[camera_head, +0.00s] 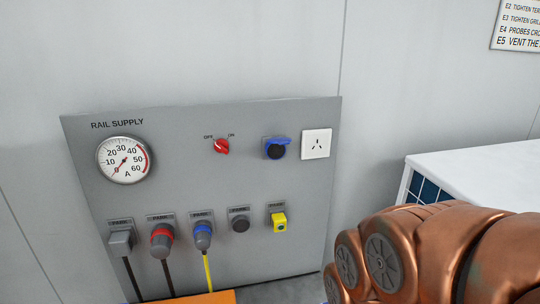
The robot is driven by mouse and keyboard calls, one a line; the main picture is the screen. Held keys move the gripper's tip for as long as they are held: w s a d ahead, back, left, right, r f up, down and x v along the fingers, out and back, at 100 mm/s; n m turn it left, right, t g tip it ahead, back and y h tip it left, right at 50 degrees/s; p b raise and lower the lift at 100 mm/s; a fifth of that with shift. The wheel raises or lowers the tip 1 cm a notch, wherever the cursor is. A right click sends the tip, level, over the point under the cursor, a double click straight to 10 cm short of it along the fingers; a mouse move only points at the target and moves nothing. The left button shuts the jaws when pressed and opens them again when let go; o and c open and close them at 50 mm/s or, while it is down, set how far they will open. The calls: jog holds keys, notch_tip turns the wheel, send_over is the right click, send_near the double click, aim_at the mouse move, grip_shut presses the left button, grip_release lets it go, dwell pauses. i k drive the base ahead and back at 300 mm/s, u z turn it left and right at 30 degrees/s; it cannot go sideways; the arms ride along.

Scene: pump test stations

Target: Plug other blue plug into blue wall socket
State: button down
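The blue wall socket (277,149) is on the upper right of the grey rail supply panel. It has a blue lid along its top and a dark round face below. No plug is in it. A blue and grey plug (203,237) with a yellow cable sits in a park holder in the panel's lower row. It is the only blue plug I can make out. My copper-coloured arm fills the lower right corner, well apart from the socket and plug. My gripper is out of view.
The panel (200,190) also bears a gauge (123,160), a red switch (222,147) and a white socket (316,143). A grey plug (121,243), a red plug (162,241) and a yellow block (280,222) are parked low. A white-topped unit (480,170) stands right.

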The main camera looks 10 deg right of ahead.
aim_at(201, 234)
jog(key=u, duration=0.4)
jog(key=k, duration=0.75)
jog(key=u, duration=1.9)
